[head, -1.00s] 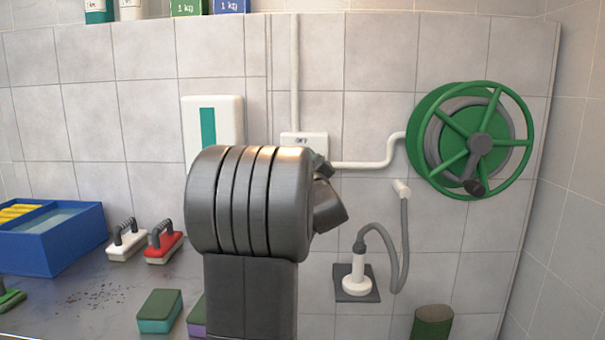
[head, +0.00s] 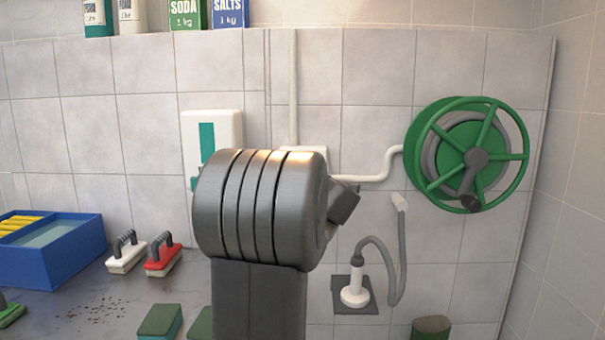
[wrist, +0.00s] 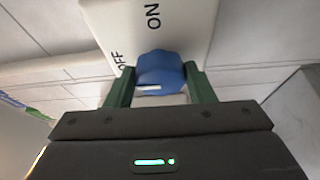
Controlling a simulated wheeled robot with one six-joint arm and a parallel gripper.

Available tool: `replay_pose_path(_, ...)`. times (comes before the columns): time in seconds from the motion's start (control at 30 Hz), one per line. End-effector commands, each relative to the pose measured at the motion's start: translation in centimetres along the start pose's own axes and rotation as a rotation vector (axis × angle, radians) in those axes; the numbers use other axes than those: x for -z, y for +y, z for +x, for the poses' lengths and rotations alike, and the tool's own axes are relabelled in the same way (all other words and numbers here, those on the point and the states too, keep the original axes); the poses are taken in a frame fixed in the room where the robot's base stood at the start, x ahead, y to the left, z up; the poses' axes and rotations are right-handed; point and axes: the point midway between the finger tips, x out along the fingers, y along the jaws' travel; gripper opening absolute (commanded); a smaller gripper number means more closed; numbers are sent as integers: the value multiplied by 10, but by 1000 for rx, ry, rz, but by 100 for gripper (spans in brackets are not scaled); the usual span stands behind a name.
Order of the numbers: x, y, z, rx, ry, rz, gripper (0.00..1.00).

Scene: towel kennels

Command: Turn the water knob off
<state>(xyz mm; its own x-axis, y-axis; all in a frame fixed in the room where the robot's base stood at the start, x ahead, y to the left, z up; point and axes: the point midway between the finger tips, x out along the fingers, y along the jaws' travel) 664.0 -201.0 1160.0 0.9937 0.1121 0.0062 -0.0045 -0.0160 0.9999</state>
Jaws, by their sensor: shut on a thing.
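A blue water knob (wrist: 160,72) shows in the wrist view on a white plate (wrist: 185,25) marked ON and OFF. A short white mark is on the knob's near side; which label it lines up with is hard to tell. My gripper (wrist: 161,80) is shut on the knob, one green finger on each side. In the head view my arm hides the gripper and the knob. Only a sliver of the white box (head: 318,150) shows there, behind the arm, with white pipes running up and right.
A green hose reel (head: 473,155) is on the wall at right. A nozzle (head: 355,291) on a grey hose hangs below. A blue tub (head: 60,255), a white brush (head: 126,253), a red brush (head: 163,256) and a green-topped sponge (head: 160,321) sit on the counter at left.

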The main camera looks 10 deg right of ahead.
Motion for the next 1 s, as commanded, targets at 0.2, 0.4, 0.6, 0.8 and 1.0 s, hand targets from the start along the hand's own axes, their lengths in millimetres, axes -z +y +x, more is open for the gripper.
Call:
replay_pose_path(0.2,0,0,0,12,0,-27,26)
replay_pose_path(0.4,0,0,0,13,0,-31,26)
replay_pose_path(0.6,0,0,0,13,0,-31,53)
replay_pose_path(0.8,0,0,0,13,0,-30,70)
replay_pose_path(1.0,0,0,-1,12,0,-30,70)
